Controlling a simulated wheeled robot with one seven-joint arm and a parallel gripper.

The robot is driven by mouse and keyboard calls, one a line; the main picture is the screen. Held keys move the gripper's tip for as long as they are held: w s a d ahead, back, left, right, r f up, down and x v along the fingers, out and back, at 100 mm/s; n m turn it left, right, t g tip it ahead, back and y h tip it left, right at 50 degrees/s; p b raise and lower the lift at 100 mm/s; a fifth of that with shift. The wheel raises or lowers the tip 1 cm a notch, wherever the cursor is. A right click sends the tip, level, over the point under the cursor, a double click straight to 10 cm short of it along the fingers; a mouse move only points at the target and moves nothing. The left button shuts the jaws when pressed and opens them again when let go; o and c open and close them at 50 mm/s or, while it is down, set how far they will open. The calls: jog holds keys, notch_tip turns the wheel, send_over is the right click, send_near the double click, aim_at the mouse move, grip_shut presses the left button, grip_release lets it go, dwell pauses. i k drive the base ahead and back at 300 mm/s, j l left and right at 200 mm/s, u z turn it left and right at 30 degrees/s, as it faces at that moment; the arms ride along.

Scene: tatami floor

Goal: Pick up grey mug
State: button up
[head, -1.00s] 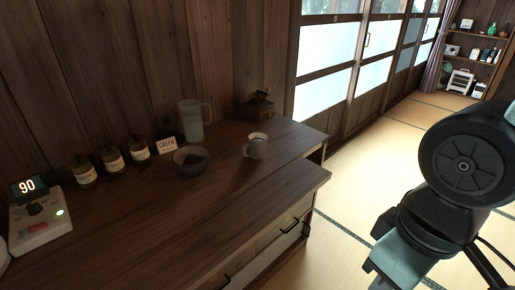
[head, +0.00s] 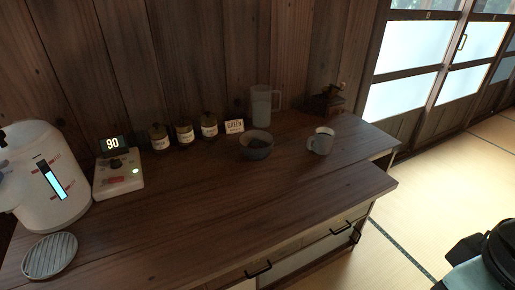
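The grey mug (head: 321,141) stands upright on the dark wooden counter (head: 190,218), towards its right end. Its handle points to the left and front. A dark bowl (head: 257,147) stands to its left, apart from it. Part of my arm shows at the lower right corner, over the floor and well away from the mug. My gripper's fingers are not in the picture.
Behind the mug stand a clear pitcher (head: 264,104) and a wooden grinder (head: 325,101). A small sign (head: 234,126), several jars (head: 184,134), a display unit (head: 119,172) and a white water boiler (head: 43,180) stand leftward. The counter front is clear; tatami floor (head: 440,205) lies right.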

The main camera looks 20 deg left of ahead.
aim_at(323, 138)
jog(key=i, duration=1.2)
